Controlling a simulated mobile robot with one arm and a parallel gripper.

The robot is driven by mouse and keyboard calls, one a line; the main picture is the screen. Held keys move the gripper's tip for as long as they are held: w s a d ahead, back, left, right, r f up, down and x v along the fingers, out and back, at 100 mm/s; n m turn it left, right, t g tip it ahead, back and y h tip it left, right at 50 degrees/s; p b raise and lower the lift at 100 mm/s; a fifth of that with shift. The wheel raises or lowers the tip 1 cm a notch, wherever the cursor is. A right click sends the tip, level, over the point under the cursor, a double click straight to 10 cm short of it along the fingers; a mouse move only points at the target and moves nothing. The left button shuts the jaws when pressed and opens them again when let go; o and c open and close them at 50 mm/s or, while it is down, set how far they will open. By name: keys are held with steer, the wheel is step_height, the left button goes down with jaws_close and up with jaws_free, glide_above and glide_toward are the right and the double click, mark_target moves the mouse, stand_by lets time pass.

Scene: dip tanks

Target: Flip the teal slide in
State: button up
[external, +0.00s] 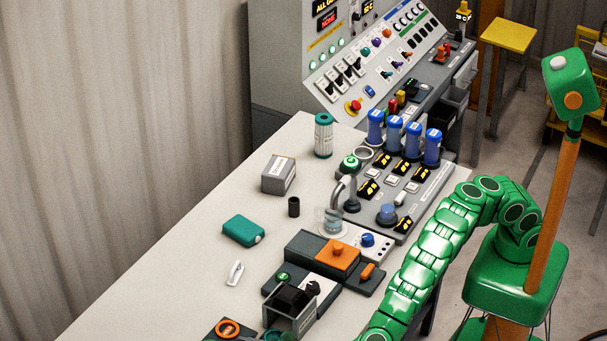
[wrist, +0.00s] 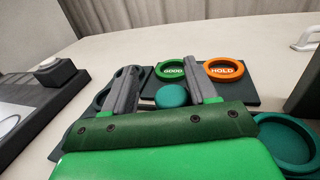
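My gripper (wrist: 161,78) shows in the wrist view with its two grey fingers spread apart and no object clasped. In the external view it is out of frame past the bottom edge. A round teal disc (wrist: 172,95) shows between and beyond the fingers, low over a dark board. I cannot tell whether it is the teal slide or whether a finger touches it. A larger teal ring-shaped part (wrist: 290,142) lies to the right of my gripper, partly cut off. A teal rounded box (external: 244,231) lies on the table in the external view.
A green GOOD ring (wrist: 171,70) and an orange HOLD ring (wrist: 223,70) sit on the dark board beyond the fingers. A black box (wrist: 61,72) stands at left. A dark block with an orange top (external: 338,255) stands mid-table. The table's left side is mostly clear.

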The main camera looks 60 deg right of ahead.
steer(key=shift+w+a, duration=0.1)
steer(key=shift+a, duration=0.75)
steer(key=shift+v, duration=1.4)
steer(key=v, duration=0.5)
steer(key=shift+r, duration=0.2)
steer(key=w+d+r+m+h, duration=0.5)
steer(key=w+d+r+m, duration=0.2)
steer(key=w+d+r, duration=0.8)
steer(key=w+d+r+m+g+h, duration=0.1)
steer(key=w+d+m+h, duration=0.1)
steer(key=d, duration=0.7)
steer(key=w+d+r+m+g+h, duration=0.1)
steer(key=w+d+r+m+h, duration=0.1)
steer(key=w+d+m, duration=0.3)
steer(key=shift+w+d+h, duration=0.7)
steer(key=shift+w+d, duration=0.4)
steer(key=shift+d, duration=1.05)
steer(key=shift+r, duration=0.15)
steer(key=shift+r, duration=0.1)
